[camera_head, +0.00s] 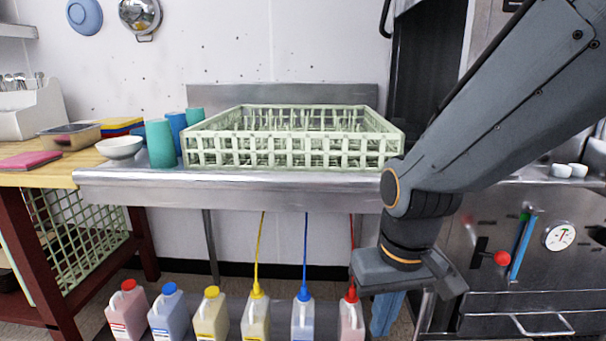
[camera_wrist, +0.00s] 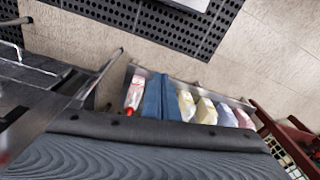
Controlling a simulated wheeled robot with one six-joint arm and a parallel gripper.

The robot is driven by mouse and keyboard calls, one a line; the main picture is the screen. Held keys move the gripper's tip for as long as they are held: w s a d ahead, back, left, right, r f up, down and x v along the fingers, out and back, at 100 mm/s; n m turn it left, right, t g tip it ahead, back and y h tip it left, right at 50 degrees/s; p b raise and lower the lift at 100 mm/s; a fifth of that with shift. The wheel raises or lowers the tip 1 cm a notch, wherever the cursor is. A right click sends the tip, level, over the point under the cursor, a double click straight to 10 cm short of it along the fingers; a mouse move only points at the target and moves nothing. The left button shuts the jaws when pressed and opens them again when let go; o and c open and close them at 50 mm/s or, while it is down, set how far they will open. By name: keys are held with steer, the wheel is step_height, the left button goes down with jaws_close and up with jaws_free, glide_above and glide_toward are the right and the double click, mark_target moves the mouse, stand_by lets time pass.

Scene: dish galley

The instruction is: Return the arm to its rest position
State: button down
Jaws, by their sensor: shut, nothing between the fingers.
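My arm reaches in from the upper right of the head view and bends down in front of the steel counter's right part. My gripper (camera_head: 385,320) points down at its end, below counter height. Its blue fingers are together, with nothing held. The fingers also show in the wrist view (camera_wrist: 158,96), in front of the row of bottles. The arm hides part of the counter and of the steel machine behind it.
A pale green dish rack (camera_head: 290,158) stands on the steel counter (camera_head: 130,181), with teal cups (camera_head: 160,144) and a white bowl (camera_head: 119,147) to its left. Several bottles (camera_head: 211,317) line up below. A steel machine (camera_head: 540,265) stands right. A black mat (camera_wrist: 180,22) lies on the floor.

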steer(key=s+a+r+n+g, duration=0.1)
steer(key=s+a+r+n, duration=0.1)
steer(key=s+a+r, duration=0.3)
steer(key=d+r+m+p, duration=0.3)
steer(key=d+r+p, duration=0.7)
steer(key=p, duration=1)
steer(key=shift+s+d+r+m+p, duration=0.15)
steer(key=shift+s+d+m+p, duration=0.2)
steer(key=shift+d, duration=0.35)
